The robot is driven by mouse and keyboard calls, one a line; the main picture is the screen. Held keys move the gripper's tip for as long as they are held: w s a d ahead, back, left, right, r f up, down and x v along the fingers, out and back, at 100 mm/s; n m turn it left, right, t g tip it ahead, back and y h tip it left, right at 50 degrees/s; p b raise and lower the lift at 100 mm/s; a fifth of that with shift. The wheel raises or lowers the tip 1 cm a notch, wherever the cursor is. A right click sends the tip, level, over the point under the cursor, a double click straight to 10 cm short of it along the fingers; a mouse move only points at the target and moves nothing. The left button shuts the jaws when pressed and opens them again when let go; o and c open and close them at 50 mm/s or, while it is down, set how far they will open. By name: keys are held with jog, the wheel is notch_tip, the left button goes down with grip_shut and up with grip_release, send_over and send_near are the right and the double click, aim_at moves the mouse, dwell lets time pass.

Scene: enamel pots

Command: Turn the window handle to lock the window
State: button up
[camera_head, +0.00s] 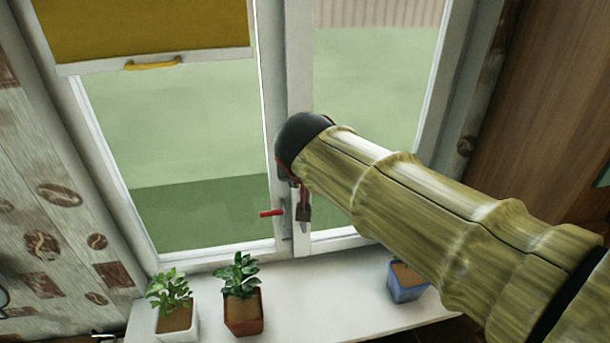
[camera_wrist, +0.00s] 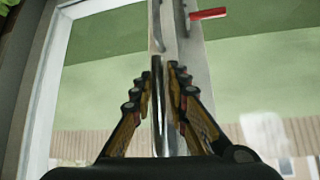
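The window handle (camera_head: 271,213) is a red lever on a grey mount, low on the white middle post of the window. In the head view its red part points left, roughly level. In the wrist view the handle (camera_wrist: 208,14) shows at the top, beyond and to the right of my fingertips. My gripper (camera_head: 303,208) hangs just right of the handle, apart from it as far as I can see. In the wrist view my gripper (camera_wrist: 167,65) has its fingers close together, with a narrow gap and nothing held between them. My forearm and wrist hide part of the window post.
Below, the white sill (camera_head: 340,290) bears a white-potted plant (camera_head: 174,308), a red-potted plant (camera_head: 242,300) and a blue pot (camera_head: 406,284). A yellow blind (camera_head: 140,28) hangs at upper left. The space before the left pane is clear.

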jog(key=o, duration=0.3)
jog(key=shift+r, duration=0.1)
jog(key=shift+s+r, duration=0.15)
jog(key=shift+r, duration=0.1)
jog(key=a+v, duration=0.1)
jog(key=v, duration=1)
jog(key=shift+s+d, duration=0.15)
jog(key=shift+d, duration=0.3)
jog(key=shift+r, duration=0.15)
